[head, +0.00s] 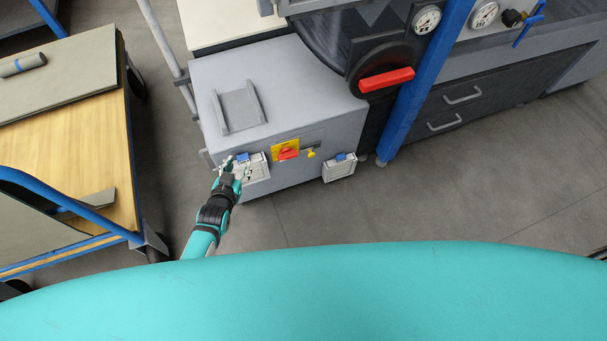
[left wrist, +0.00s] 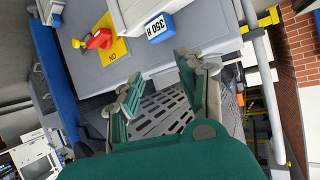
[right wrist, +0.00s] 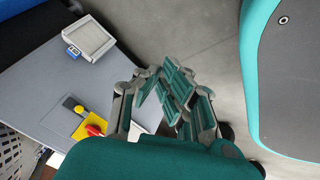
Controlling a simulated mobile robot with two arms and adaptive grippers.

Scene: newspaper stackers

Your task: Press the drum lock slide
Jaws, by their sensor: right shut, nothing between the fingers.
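On the front of the grey cabinet, a dark slot with a yellow knob (head: 311,153), which looks like the drum lock slide, sits right of a yellow plate with a red switch (head: 288,154). The knob also shows in the left wrist view (left wrist: 77,43) and beside its dark strip in the right wrist view (right wrist: 79,109). My left gripper (head: 228,164) is open and empty in front of the left vent box, left of the switch and apart from the knob. My right gripper (right wrist: 163,84) is shut and empty; it does not show in the head view.
White vent boxes with blue tags flank the switch, one on the left (head: 258,171) and one on the right (head: 340,172). A blue post (head: 420,85) rises to the right of the cabinet (head: 300,95). A wooden cart (head: 105,150) stands at left. The floor before the cabinet is clear.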

